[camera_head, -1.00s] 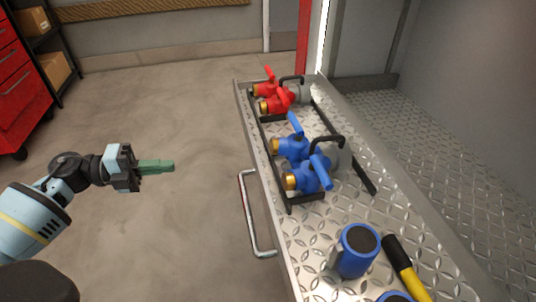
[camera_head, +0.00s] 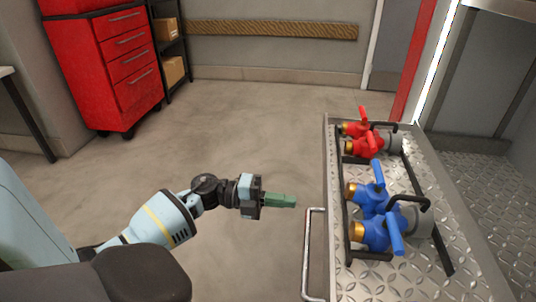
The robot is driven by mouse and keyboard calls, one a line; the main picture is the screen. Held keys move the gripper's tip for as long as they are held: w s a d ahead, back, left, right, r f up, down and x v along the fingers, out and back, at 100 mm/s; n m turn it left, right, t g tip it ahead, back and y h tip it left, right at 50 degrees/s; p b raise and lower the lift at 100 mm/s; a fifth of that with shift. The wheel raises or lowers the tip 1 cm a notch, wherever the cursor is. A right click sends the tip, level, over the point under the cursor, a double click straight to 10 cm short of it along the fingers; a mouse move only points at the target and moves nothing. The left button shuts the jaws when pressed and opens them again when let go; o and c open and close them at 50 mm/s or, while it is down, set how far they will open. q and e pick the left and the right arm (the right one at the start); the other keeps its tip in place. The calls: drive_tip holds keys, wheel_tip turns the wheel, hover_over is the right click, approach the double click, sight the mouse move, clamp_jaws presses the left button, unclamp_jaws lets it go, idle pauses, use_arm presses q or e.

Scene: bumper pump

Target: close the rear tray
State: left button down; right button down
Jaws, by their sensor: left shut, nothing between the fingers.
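The rear tray (camera_head: 377,275) is a diamond-plate metal drawer that stands pulled out at the right of the head view. A metal bar handle (camera_head: 308,254) runs along its left outer side. My left gripper (camera_head: 292,201) has green fingers, which are shut and empty. It is to the left of the tray, just above and left of the handle's far end in the picture. I cannot tell whether it touches the handle; a gap seems to show. My right gripper is not in view.
On the tray, red valves (camera_head: 363,146) sit at the far end and blue valves (camera_head: 378,232) nearer, within black brackets. A red drawer cabinet (camera_head: 117,72) and a shelf with boxes (camera_head: 167,31) stand at the back left. The floor (camera_head: 240,130) between is clear.

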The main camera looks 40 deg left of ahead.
sight(328, 205)
use_arm(q)
drive_tip(key=x, duration=0.7)
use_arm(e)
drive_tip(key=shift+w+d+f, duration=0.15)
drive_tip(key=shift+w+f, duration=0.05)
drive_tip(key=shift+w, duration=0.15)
use_arm(q)
drive_tip(key=shift+w+d, duration=0.1)
